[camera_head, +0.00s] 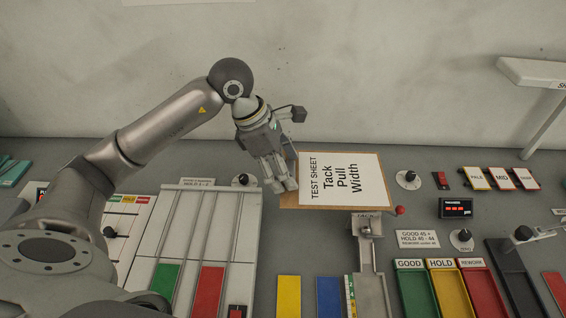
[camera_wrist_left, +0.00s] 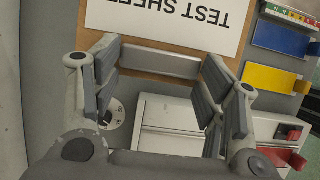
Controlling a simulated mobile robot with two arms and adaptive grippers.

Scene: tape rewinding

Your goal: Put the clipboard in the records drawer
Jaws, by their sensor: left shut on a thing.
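The clipboard (camera_head: 290,199) is a brown board with a white sheet reading "TEST SHEET Tack Pull Width", right of my left gripper in the head view. My left gripper (camera_head: 284,184) is shut on its left end. In the left wrist view the fingers (camera_wrist_left: 160,75) stand on both sides of a grey clip at the edge of the clipboard (camera_wrist_left: 256,20). I cannot tell whether the board touches the bench. No records drawer can be made out by its label. My right gripper is not in view.
A white panel (camera_head: 220,198) with green and red strips lies left of the clipboard. Green, yellow and red trays (camera_head: 418,290) labelled GOOD, HOLD and REWORK stand at the front right. A metal fixture (camera_head: 370,262) and a red-tipped lever (camera_head: 400,211) are near the clipboard.

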